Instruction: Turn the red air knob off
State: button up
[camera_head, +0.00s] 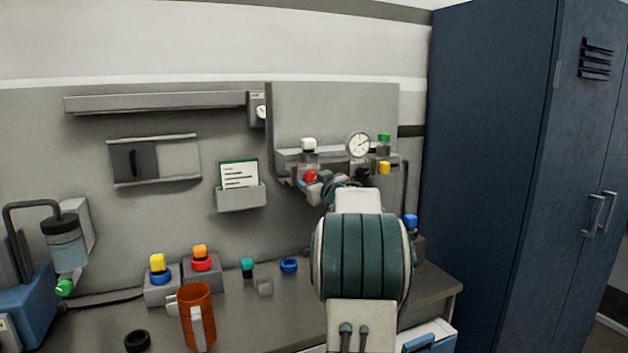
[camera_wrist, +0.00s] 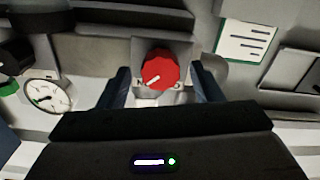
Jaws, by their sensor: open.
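The red air knob (camera_wrist: 160,68) is round with a white pointer line, on a grey block in the wrist view. The line points to the lower left there. The knob (camera_head: 310,176) also shows small in the head view, below the wall ledge. My gripper (camera_wrist: 159,82) is open, with one dark blue finger on each side of the knob. Gaps show between the fingers and the knob, and I cannot see any contact. In the head view my gripper (camera_head: 324,188) is at the knob, partly hidden behind my arm.
A white-faced gauge (camera_head: 358,145) and a ledge (camera_head: 290,157) with coloured knobs are close by. A card holder (camera_head: 241,197) hangs to the left. An orange mug (camera_head: 192,320) stands on the bench. A blue locker (camera_head: 490,170) stands at right.

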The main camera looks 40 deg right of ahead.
jog(key=shift+w+d, duration=0.1)
jog(key=shift+w, duration=0.35)
jog(key=c, duration=1)
